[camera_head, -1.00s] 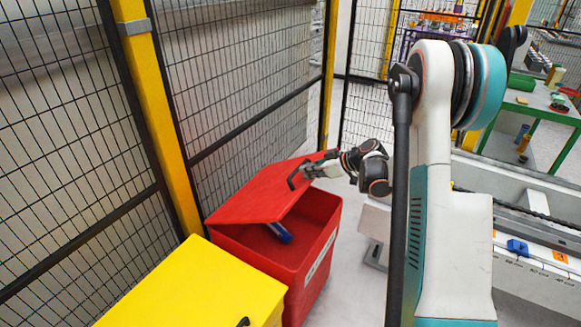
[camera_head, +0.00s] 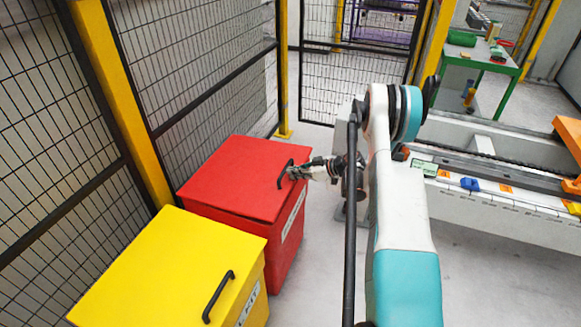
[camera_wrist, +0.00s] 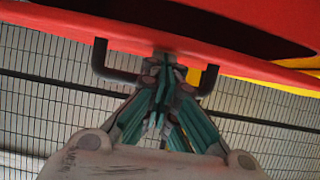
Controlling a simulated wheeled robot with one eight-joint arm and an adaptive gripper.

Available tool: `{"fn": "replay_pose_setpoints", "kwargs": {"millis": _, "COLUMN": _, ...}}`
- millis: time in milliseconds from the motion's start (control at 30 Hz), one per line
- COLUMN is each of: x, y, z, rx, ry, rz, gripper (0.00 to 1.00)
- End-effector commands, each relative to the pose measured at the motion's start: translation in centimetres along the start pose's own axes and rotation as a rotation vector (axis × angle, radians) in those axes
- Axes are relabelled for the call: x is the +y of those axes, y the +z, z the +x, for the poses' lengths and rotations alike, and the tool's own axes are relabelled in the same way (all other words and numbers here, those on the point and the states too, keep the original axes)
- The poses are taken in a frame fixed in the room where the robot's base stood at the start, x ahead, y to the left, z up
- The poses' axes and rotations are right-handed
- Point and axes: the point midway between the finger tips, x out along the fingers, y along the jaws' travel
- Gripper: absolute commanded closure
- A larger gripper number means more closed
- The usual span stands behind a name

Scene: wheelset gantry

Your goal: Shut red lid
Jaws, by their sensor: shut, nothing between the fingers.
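The red lid (camera_head: 232,178) lies down over the red bin (camera_head: 288,245) in the head view, looking flat or nearly so. In the wrist view the shut fingertips (camera_wrist: 163,65) are between the two ends of the handle (camera_wrist: 100,58), close to the edge of the red lid (camera_wrist: 62,22). The bin's inside is hidden in the head view.
A yellow bin (camera_head: 247,288) with a shut lid and black handle stands next to the red one in front. Mesh fencing (camera_head: 200,70) with yellow posts runs behind both. A long machine bed (camera_head: 500,205) is on the right.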

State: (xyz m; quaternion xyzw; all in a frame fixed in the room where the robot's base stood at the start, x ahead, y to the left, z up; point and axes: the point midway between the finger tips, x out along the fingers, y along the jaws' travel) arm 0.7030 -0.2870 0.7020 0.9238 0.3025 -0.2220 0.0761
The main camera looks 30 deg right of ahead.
Motion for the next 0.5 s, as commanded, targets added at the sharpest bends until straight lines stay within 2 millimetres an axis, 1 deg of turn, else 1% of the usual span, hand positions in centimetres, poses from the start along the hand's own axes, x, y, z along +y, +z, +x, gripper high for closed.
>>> {"fn": "replay_pose_setpoints", "kwargs": {"millis": 100, "x": 0.2, "y": 0.9, "z": 0.3, "rx": 0.0, "ry": 0.0, "rz": 0.0, "gripper": 1.0}}
{"fn": "replay_pose_setpoints", "kwargs": {"millis": 200, "x": 0.3, "y": 1.4, "z": 0.4, "rx": 0.0, "ry": -0.001, "rz": 0.0, "gripper": 1.0}}
{"fn": "replay_pose_setpoints", "kwargs": {"millis": 500, "x": 0.4, "y": 1.6, "z": 0.6, "rx": 0.0, "ry": -0.001, "rz": -0.001, "gripper": 1.0}}
